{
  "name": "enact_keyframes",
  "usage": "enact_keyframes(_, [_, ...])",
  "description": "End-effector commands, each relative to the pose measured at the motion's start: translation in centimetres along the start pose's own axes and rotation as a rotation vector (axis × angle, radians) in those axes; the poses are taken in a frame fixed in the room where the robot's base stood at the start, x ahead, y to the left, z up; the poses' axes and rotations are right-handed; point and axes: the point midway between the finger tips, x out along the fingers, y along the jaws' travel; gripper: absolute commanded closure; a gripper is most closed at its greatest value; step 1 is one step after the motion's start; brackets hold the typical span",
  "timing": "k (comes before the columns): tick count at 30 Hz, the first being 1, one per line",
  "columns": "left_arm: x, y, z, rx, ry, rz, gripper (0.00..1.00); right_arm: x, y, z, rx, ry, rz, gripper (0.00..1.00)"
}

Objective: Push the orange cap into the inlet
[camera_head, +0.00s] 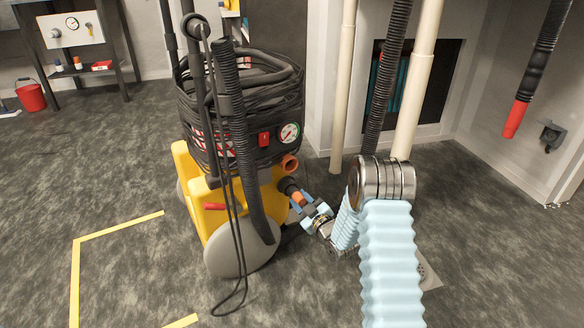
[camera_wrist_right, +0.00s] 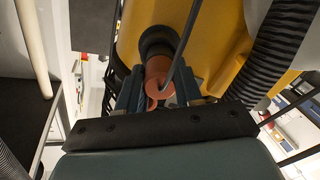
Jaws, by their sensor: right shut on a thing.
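The orange cap (camera_wrist_right: 158,72) is between the fingers of my right gripper (camera_wrist_right: 157,92), which is shut on it. In the wrist view the cap lines up with the black round inlet (camera_wrist_right: 157,38) on the yellow machine (camera_wrist_right: 220,35) and meets its collar; how deep it sits, I cannot tell. In the head view the cap (camera_head: 297,198) shows small at the tip of my right gripper (camera_head: 302,203), beside the black inlet (camera_head: 288,185) low on the machine's right side. My left gripper is not in view.
A second, orange-rimmed port (camera_head: 290,163) sits just above the inlet. A thin dark cord (camera_wrist_right: 181,63) crosses in front of the cap in the wrist view. A ribbed black hose (camera_head: 245,140) hangs along the machine. Yellow floor tape (camera_head: 75,270) marks open floor at left.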

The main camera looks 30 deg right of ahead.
Motion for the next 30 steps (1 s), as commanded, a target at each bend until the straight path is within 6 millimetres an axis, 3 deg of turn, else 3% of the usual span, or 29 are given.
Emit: enact_keyframes(30, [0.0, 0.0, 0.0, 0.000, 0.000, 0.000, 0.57, 2.6, 0.0, 0.0, 0.000, 0.001, 0.001, 1.00])
